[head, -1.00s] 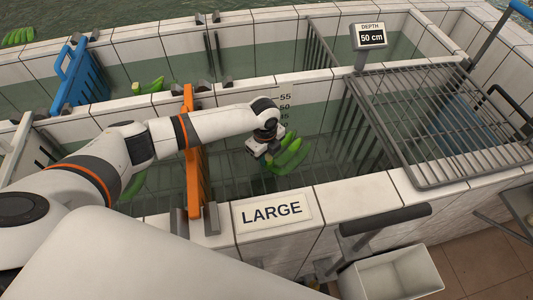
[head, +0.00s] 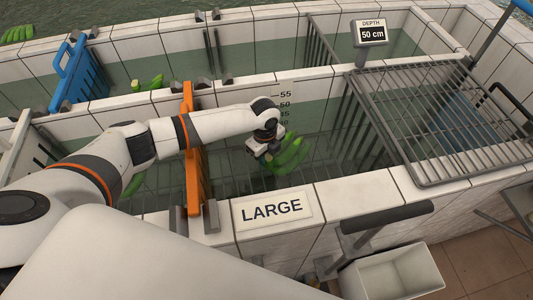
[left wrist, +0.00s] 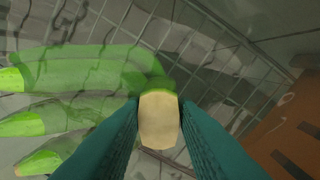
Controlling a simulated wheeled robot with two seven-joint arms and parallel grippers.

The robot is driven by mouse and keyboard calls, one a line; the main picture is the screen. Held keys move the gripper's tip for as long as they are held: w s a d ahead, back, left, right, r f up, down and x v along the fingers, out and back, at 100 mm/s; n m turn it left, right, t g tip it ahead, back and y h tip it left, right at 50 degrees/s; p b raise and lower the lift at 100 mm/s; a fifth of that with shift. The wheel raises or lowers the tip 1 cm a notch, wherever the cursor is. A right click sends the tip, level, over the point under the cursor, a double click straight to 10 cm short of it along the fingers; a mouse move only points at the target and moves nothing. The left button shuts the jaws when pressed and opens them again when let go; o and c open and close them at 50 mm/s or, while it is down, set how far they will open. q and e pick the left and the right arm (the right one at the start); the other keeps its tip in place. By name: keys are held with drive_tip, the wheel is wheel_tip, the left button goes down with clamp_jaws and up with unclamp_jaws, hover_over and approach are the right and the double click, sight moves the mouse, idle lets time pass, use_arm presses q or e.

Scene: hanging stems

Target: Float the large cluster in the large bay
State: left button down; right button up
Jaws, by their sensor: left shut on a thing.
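A green banana cluster (head: 288,153) hangs from my left gripper (head: 259,152) in the bay behind the LARGE sign (head: 272,209). In the left wrist view, my left gripper (left wrist: 160,125) is shut on the cluster's pale cut crown (left wrist: 159,118), between its teal fingers. The green fingers of the cluster (left wrist: 75,80) spread to the left and look at least partly under water. The large bay (head: 320,172) holds water, with a depth scale on its back wall. My right gripper is not in view.
An orange gate (head: 192,150) stands just left of my left gripper. A grey wire rack (head: 440,110) covers the bay's right side. A depth display (head: 371,36) reads 50 cm. Other green bananas (head: 148,84) float in the back bay near a blue gate (head: 78,75).

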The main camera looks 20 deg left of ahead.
use_arm(q)
drive_tip(key=shift+f, duration=0.45)
